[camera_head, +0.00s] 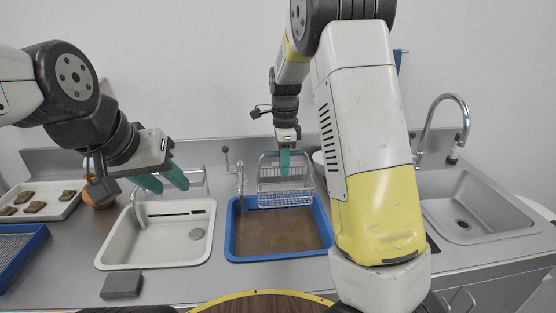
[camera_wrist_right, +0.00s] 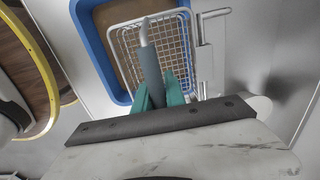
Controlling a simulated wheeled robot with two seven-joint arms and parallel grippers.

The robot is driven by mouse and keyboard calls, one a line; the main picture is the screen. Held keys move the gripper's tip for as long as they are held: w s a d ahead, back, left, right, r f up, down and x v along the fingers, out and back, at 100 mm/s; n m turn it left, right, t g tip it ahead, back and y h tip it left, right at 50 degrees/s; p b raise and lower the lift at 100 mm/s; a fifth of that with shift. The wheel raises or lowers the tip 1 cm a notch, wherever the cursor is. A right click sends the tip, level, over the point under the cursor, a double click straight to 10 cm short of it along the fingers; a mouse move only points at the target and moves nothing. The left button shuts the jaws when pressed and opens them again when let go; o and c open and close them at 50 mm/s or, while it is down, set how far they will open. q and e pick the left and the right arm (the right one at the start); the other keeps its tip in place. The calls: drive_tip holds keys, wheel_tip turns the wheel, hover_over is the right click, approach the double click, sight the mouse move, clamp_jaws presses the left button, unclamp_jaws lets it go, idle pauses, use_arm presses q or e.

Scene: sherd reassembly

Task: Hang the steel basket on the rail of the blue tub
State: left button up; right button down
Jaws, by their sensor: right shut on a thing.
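The steel basket (camera_head: 286,190) is a wire mesh basket over the back part of the blue tub (camera_head: 232,235). My right gripper (camera_head: 284,162) is above it, pointing down, and shut on the basket's grey handle (camera_wrist_right: 150,70). In the right wrist view, the green fingers (camera_wrist_right: 159,92) sit either side of this handle and the mesh (camera_wrist_right: 175,45) lies below, over the tub (camera_wrist_right: 92,45). I cannot tell whether the basket touches the tub's rail. My left gripper (camera_head: 161,181) is open and empty above the white basin's left back area.
A white basin (camera_head: 120,262) stands left of the tub. Taps (camera_head: 240,180) rise behind them. A tray of sherds (camera_head: 68,208) is at the far left, a grey block (camera_head: 122,285) in front, a steel sink (camera_head: 480,205) at the right. A round yellow-rimmed table (camera_head: 262,294) is nearest.

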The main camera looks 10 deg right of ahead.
drive_tip(key=c, duration=1.3)
unclamp_jaws()
wheel_tip(320, 180, up, 7)
drive_tip(key=shift+r, duration=0.15)
drive_tip(key=shift+s+d+r, duration=0.1)
drive_tip(key=shift+r, duration=0.2)
drive_tip(key=s+d+r+n+t+y, duration=0.1)
drive_tip(key=s+r+n+t, duration=0.2)
drive_tip(key=s+n, duration=0.6)
drive_tip(key=s+d+r+n+t+y, duration=0.1)
drive_tip(key=s+d+r+n+t, duration=0.1)
drive_tip(key=s+n, duration=0.7)
drive_tip(key=shift+s+d+r+n+t, duration=0.35)
drive_tip(key=shift+s+t, duration=0.25)
drive_tip(key=shift+s, duration=3.3)
